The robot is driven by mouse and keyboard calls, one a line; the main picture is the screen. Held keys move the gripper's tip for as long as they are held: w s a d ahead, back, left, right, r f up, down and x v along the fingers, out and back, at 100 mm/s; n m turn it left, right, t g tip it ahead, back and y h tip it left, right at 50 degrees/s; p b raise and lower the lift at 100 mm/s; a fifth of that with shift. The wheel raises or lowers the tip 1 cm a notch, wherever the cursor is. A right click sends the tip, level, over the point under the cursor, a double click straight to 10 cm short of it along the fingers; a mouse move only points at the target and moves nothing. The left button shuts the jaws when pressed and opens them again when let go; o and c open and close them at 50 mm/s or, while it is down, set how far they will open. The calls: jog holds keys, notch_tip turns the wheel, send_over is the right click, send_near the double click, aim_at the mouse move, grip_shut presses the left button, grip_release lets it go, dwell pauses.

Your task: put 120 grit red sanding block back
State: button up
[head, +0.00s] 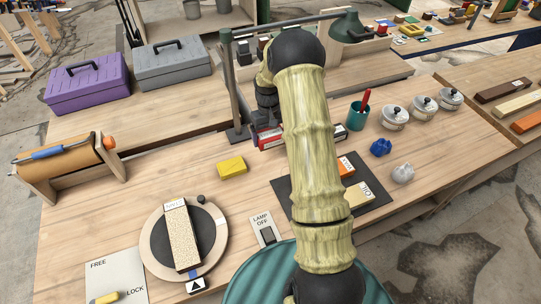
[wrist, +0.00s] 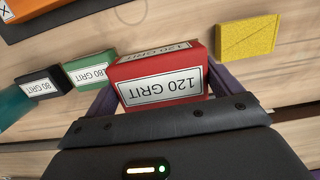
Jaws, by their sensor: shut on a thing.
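The red 120 grit sanding block (wrist: 160,78) is between the two fingers of my gripper (wrist: 162,82) in the wrist view, with its white label facing the camera. My gripper is shut on it. In the head view my arm hides most of the gripper, and the red block (head: 271,139) shows just left of the arm, low over the workbench. In the wrist view a green 180 grit block (wrist: 90,70) and a dark block with a grit label (wrist: 44,83) lie to its left, the green one close to my left finger.
A yellow block (wrist: 247,38) lies right of the held block; it also shows in the head view (head: 231,167). A teal cup with a red item (head: 357,116) and lidded pots (head: 394,117) stand right of my arm. A dark mat (head: 292,195) and a round turntable (head: 216,262) lie nearer.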

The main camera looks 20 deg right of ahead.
aim_at(269, 131)
notch_tip(269, 131, down, 5)
jog(key=shift+f+p, duration=0.1)
jog(key=shift+p, duration=0.35)
jog(key=shift+f+p, duration=0.4)
jog(key=shift+f, duration=1.45)
jog(key=shift+f, duration=0.2)
jog(key=o, duration=0.8)
jog(key=shift+o, duration=0.2)
jog(key=shift+r, duration=0.1)
jog(key=r+b, duration=0.1)
jog(key=r, duration=0.3)
jog(key=w+r, duration=0.1)
jog(key=r, duration=0.3)
jog(key=r+b, duration=0.1)
jog(key=r, duration=0.3)
jog(key=shift+w+b, duration=0.25)
jog(key=shift+b, duration=0.1)
